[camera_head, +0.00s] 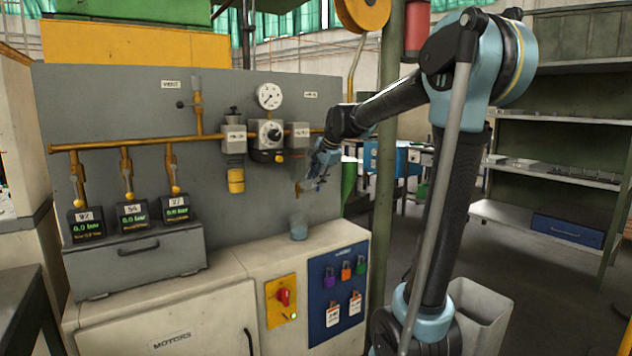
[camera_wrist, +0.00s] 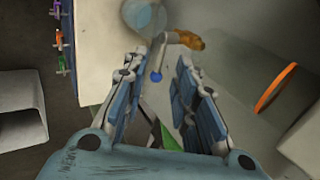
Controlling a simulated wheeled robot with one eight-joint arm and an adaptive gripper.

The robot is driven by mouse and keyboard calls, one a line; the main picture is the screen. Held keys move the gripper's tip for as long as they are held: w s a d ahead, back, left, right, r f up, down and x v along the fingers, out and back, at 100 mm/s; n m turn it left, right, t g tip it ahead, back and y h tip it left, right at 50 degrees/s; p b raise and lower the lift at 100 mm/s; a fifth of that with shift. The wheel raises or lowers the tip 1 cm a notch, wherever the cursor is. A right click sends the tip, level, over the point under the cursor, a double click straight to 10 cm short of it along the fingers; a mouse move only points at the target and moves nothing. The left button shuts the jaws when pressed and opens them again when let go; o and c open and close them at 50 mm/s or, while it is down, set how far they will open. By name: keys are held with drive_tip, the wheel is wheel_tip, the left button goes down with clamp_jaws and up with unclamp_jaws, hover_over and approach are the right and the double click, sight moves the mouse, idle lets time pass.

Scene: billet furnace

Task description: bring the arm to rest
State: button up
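My arm is raised and bent in the head view, with the forearm reaching left towards the grey panel (camera_head: 230,110). My gripper (camera_head: 312,182) hangs in front of the panel's right part, above the white cabinet top (camera_head: 255,245). In the wrist view, the two blue finger pads of my gripper (camera_wrist: 165,70) stand apart with no object clearly held between them.
Orange piping (camera_head: 100,146), a gauge (camera_head: 269,96) and a regulator (camera_head: 268,133) project from the panel. A red switch (camera_head: 284,296) and a blue lockout board (camera_head: 338,295) are on the cabinet front. A green post (camera_head: 384,190) stands close behind the arm. Shelves (camera_head: 560,150) are at right.

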drive_tip(key=s+d+f+n+g+h, duration=0.1)
drive_tip(key=s+d+f+n, duration=0.2)
drive_tip(key=s, duration=0.9)
drive_tip(key=s+d+f+n+g+h, duration=0.1)
drive_tip(key=s+d+f+n, duration=0.3)
drive_tip(key=s+d+f, duration=0.6)
drive_tip(key=s+d+f+n+g+h, duration=0.1)
drive_tip(key=s+d+f+n, duration=0.3)
drive_tip(key=s+f, duration=0.7)
drive_tip(key=s+d, duration=0.2)
drive_tip(key=s, duration=0.3)
drive_tip(key=shift+s+d+f+h, duration=0.15)
drive_tip(key=shift+s+f+h, duration=0.1)
drive_tip(key=shift+h, duration=0.15)
drive_tip(key=shift+w+f+g, duration=0.2)
drive_tip(key=shift+w+g, duration=0.1)
drive_tip(key=shift+w, duration=0.25)
drive_tip(key=shift+o, duration=0.9)
drive_tip(key=shift+s+n, duration=0.1)
drive_tip(key=shift+n, duration=0.2)
